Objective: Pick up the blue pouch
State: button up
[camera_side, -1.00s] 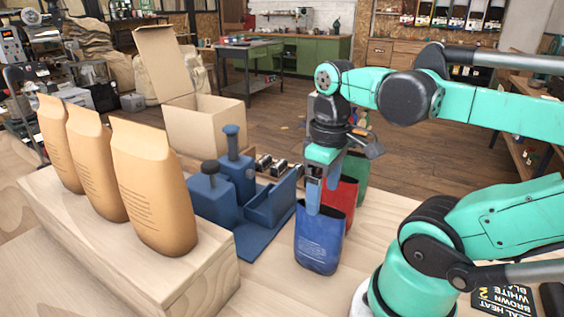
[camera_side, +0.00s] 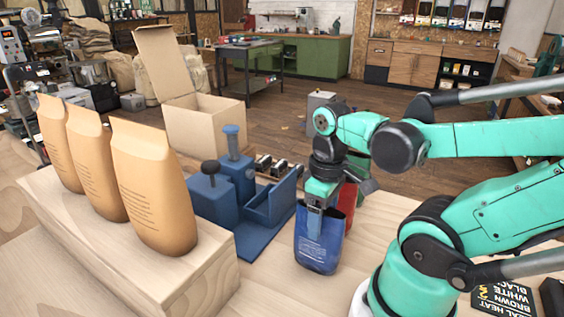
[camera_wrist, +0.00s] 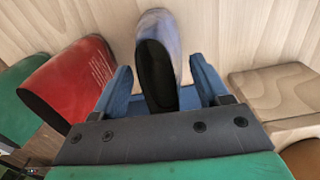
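The blue pouch (camera_side: 318,257) stands upright on the pale wooden table in the side view, its dark mouth open at the top. In the wrist view the pouch (camera_wrist: 159,30) looks grey-blue and sits between the two blue fingers. My gripper (camera_side: 315,222) points down at the pouch, with its fingers reaching down to the pouch's upper part. In the wrist view my gripper (camera_wrist: 160,68) is open, with one finger on each side of the pouch. A narrow gap shows on the right; contact on the left is hard to tell.
A red pouch (camera_wrist: 85,75) and a green pouch (camera_wrist: 20,88) stand beside the blue one. A blue fixture (camera_side: 240,195) is to its left. Several tan bags (camera_side: 153,187) stand on a wooden block (camera_side: 190,277). An open carton (camera_side: 205,127) is behind.

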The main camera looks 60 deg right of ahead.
grip_shut()
jog(key=shift+r, duration=0.1)
